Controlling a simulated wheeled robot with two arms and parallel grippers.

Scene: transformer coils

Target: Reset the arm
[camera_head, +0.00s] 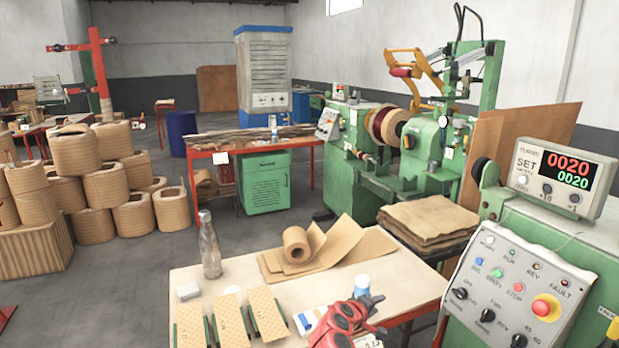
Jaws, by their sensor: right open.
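My right gripper (374,312), at the end of a red arm part, shows at the bottom of the head view, over the front right of the work table (225,272). Its dark fingers are open and I see nothing between them. My left gripper is not in view.
A glass bottle (210,250), a paper roll (297,245) and several tan pads (267,314) are on the table. The control panel (520,280) with a lit display (566,170) stands right. The green winding machine (425,150) is behind. Stacked coils (88,225) stand left.

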